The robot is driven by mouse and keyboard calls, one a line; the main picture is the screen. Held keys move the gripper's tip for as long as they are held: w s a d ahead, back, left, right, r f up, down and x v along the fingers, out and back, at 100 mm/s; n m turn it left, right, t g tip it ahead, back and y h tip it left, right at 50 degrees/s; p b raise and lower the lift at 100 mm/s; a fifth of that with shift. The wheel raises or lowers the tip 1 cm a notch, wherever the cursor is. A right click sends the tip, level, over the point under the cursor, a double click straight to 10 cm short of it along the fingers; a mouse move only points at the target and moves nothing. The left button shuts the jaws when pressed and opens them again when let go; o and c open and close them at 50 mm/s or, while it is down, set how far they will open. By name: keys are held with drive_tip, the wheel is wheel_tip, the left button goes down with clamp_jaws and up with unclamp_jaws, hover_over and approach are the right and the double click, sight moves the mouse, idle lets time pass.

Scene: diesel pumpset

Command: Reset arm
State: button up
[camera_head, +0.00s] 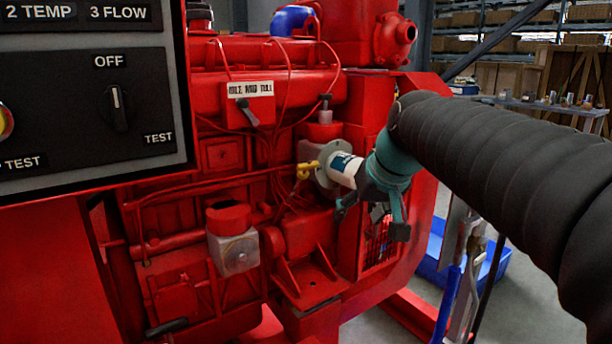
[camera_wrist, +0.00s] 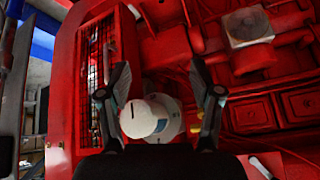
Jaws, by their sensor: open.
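My gripper (camera_head: 373,214) is at the end of my arm, in front of the right part of the red diesel engine (camera_head: 265,55). Its two fingers are spread apart, and in the wrist view my gripper (camera_wrist: 161,80) shows red engine surface between the fingertips. A white cylinder with a dark label (camera_head: 343,169) sticks out from a grey round flange (camera_head: 325,165) beside my gripper. In the wrist view its rounded white end (camera_wrist: 143,118) shows between the fingers. I cannot tell whether they touch it. My wrist hides part of the engine behind it.
A control panel (camera_head: 90,105) with a knob stands close at the left. Thin red pipes and a yellow fitting (camera_head: 307,170) are near the cylinder. A blue tray (camera_head: 435,255) lies on the floor at right. Shelves and a table (camera_head: 540,105) stand behind.

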drive_tip(key=s+d+f+m+h, duration=0.1)
drive_tip(key=s+d+f, duration=0.2)
drive_tip(key=s+f, duration=0.5)
drive_tip(key=s+d+f+m+h, duration=0.1)
drive_tip(key=s+d+f, duration=0.2)
drive_tip(key=s+f, duration=0.6)
drive_tip(key=s, duration=0.4)
drive_tip(key=shift+s+g+h, duration=0.3)
drive_tip(key=shift+g, duration=0.1)
drive_tip(key=shift+c, duration=0.2)
